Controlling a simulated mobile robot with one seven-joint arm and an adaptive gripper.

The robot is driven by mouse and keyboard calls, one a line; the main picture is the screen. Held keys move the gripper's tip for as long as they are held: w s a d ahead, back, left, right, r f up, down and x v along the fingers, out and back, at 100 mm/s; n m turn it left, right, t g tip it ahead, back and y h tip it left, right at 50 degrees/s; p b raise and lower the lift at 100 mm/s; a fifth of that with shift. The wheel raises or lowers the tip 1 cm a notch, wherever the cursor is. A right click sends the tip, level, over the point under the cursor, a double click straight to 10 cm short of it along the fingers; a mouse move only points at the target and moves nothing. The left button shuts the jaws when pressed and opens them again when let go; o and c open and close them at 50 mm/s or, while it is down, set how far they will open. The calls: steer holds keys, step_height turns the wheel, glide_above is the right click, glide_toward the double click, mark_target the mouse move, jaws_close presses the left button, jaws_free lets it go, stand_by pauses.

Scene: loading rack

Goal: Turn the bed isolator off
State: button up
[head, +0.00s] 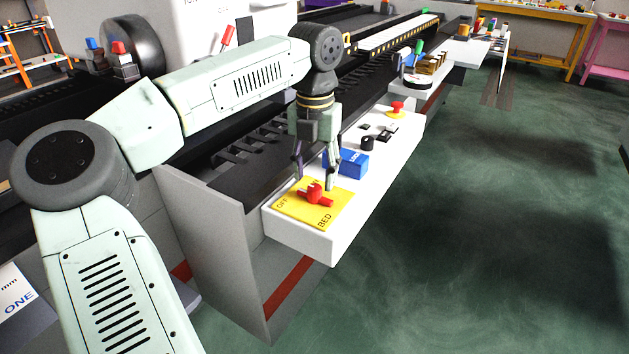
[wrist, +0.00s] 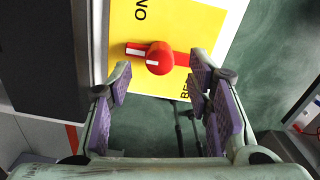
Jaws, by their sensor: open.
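The bed isolator is a red rotary handle (head: 316,194) on a yellow plate (head: 292,211) at the near end of a white ledge. The plate reads OFF and BED in the head view. In the wrist view the red handle (wrist: 158,58) has a white-marked stub pointing left, and ON shows above it on the yellow plate (wrist: 185,22). My gripper (head: 315,178) is open above the plate, pointing down. In the wrist view its purple-padded fingers (wrist: 160,80) are spread, with the handle ahead between their tips. I see no clear contact.
A blue box (head: 353,163) stands just behind the plate, close to my gripper. Beyond it are a black knob (head: 367,143) and a red mushroom button (head: 397,107). The grey machine side (head: 215,235) borders the ledge at left. Green floor (head: 480,240) at right is open.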

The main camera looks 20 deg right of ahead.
mark_target(314, 187)
step_height(314, 187, up, 9)
stand_by(0.3)
